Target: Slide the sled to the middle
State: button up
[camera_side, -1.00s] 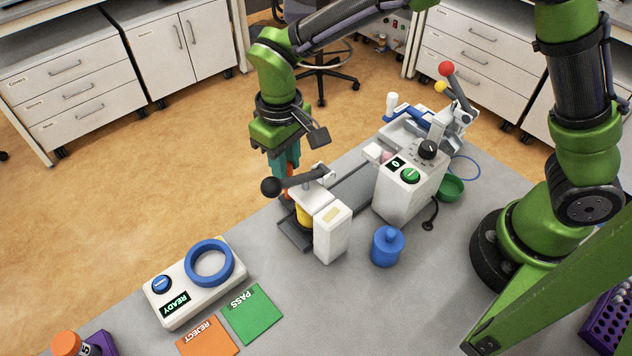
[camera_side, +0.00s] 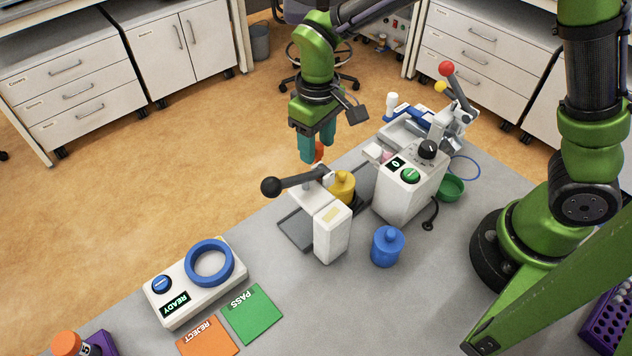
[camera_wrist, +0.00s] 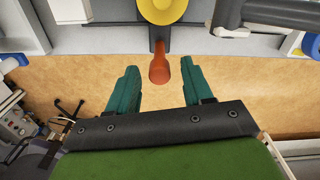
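The sled sits on the grey rail (camera_side: 297,232) in the gap between the white lever press (camera_side: 332,230) and the white control box (camera_side: 408,190). It carries a yellow knobbed piece (camera_side: 343,187), which also shows at the top of the wrist view (camera_wrist: 161,8). The sled's orange-red handle (camera_wrist: 159,70) sticks out toward my gripper (camera_wrist: 156,68). In the side view my gripper (camera_side: 316,155) is at the rail's far side; the handle is partly hidden by a finger.
The press's black-knobbed lever (camera_side: 290,184) reaches left. A blue knobbed piece (camera_side: 387,246) stands in front of the rail. A READY panel (camera_side: 190,285) with a blue ring, PASS (camera_side: 252,313) and REJECT (camera_side: 208,337) pads lie at left.

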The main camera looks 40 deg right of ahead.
notch_tip(320, 180, up, 17)
dwell(0.6)
jog(key=s+d+f+m+t+y, duration=0.1)
jog(key=s+d+m+t, duration=0.5)
jog(key=s+d, duration=0.6)
jog(key=shift+s+f+t+y, duration=0.25)
jog(key=shift+s+t+y, duration=0.3)
jog(key=shift+s, duration=0.35)
jog(key=shift+d, duration=0.1)
dwell(0.5)
